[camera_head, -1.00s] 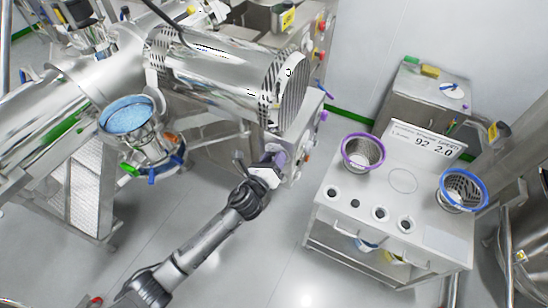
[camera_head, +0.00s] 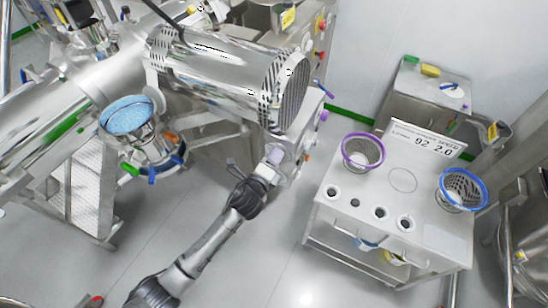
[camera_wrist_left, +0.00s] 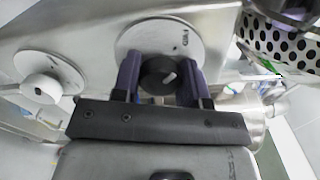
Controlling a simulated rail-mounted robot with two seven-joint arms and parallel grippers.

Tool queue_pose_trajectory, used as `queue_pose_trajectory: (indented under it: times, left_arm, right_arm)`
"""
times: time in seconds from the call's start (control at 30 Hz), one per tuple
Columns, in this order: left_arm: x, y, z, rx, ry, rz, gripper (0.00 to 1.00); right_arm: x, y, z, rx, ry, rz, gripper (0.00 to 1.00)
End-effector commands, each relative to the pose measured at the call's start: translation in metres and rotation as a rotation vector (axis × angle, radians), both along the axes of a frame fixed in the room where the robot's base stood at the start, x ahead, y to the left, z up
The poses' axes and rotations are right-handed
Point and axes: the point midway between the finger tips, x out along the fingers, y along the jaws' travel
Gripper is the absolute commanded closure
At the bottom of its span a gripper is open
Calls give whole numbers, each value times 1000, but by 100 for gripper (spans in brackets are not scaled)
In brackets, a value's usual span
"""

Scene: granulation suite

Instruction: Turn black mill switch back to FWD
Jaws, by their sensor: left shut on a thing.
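The black mill switch (camera_wrist_left: 158,74) shows in the left wrist view as a round knob with a light pointer mark, on a pale round plate (camera_wrist_left: 165,38) with the lettering FWD near its top. My left gripper (camera_wrist_left: 160,78) has its two purple fingers on either side of the knob, shut on it. The pointer mark slants toward the upper right of the picture. In the head view my left gripper (camera_head: 274,158) is at the front of the mill's steel control box; the knob is hidden there. My right gripper is in neither view.
A white knob (camera_wrist_left: 42,87) on its own round plate is left of the black switch. The perforated mill guard (camera_head: 288,88) hangs close above the gripper. A steel cart (camera_head: 385,215) with a purple-rimmed basket (camera_head: 363,160) stands right, with open floor between.

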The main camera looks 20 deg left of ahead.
Motion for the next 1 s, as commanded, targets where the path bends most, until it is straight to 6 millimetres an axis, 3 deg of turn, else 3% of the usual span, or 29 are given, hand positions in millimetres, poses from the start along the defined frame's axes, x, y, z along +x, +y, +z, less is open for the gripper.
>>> queue_pose_trajectory:
  times: [0.57, 0.6, 0.87, 1.0]
  left_arm:
    - [0, 0, 0, -32, 3, 0, 84]
    - [0, 0, 0, -32, 3, 0, 59]
    - [0, 0, 0, -30, 4, 0, 34]
    - [0, 0, 0, -29, 3, 0, 34]
  right_arm:
    - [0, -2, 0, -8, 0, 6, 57]
    - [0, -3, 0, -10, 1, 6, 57]
    - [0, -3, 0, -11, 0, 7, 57]
    - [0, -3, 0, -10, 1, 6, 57]
